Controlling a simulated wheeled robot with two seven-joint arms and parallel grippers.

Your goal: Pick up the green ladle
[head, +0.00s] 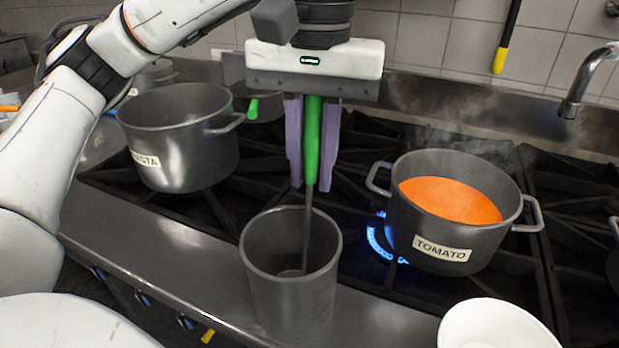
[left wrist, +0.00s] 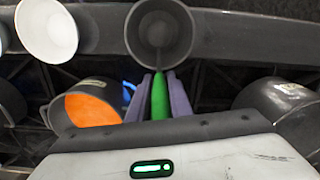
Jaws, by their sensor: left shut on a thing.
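The green ladle has a bright green handle (head: 312,140) and a dark shaft. It stands nearly upright, and its lower part is inside a grey cylindrical container (head: 290,290) on the counter edge. My left gripper (head: 312,165), with purple fingers, points down and is shut on the green handle above the container. In the left wrist view the handle (left wrist: 159,97) lies between the purple fingers, with the container (left wrist: 160,40) beyond it. The ladle's bowl end is hidden or too dark to make out. My right gripper is not in view.
A pot labelled TOMATO (head: 440,235) with orange soup steams over a lit blue flame, right of the container. A pot labelled PASTA (head: 185,150) stands at left. A white bowl (head: 495,325) is at front right. A faucet (head: 575,95) hangs at upper right.

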